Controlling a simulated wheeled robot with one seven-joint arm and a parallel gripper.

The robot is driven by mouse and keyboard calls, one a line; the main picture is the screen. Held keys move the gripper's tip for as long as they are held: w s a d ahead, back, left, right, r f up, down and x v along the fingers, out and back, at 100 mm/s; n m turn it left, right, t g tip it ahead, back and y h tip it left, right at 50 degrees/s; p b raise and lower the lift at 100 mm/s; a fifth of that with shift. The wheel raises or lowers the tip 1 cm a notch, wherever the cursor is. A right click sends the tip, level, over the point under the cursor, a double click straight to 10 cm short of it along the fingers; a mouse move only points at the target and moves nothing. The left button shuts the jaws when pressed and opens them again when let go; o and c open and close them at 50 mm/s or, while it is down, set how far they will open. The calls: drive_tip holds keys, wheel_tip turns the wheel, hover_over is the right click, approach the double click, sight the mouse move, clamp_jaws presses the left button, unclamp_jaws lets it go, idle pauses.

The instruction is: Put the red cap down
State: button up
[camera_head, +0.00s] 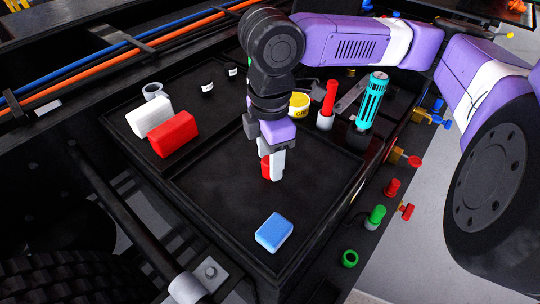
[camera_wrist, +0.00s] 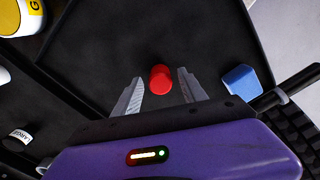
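The red cap (camera_wrist: 161,78) is a small cylinder between the two fingers of my gripper (camera_wrist: 160,84) in the wrist view. A narrow gap shows on each side of it, so the fingers look open around it and not pressed on it. In the head view, the cap (camera_head: 265,168) shows low beside a pale finger of my gripper (camera_head: 272,160), over the black tray (camera_head: 215,192). It appears at or very near the tray floor; its contact with the floor is hidden.
A blue block (camera_head: 274,232) lies in the same tray, in front of my gripper. A red block (camera_head: 173,134) and a white block (camera_head: 149,117) lie at the left. A yellow tub (camera_head: 299,104), red-topped tube (camera_head: 328,98) and teal tool (camera_head: 372,101) stand behind.

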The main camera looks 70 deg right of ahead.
wheel_tip(320, 180, up, 12)
drive_tip(key=p, duration=0.1)
drive_tip(key=shift+r, duration=0.15)
idle(0.4)
idle(0.5)
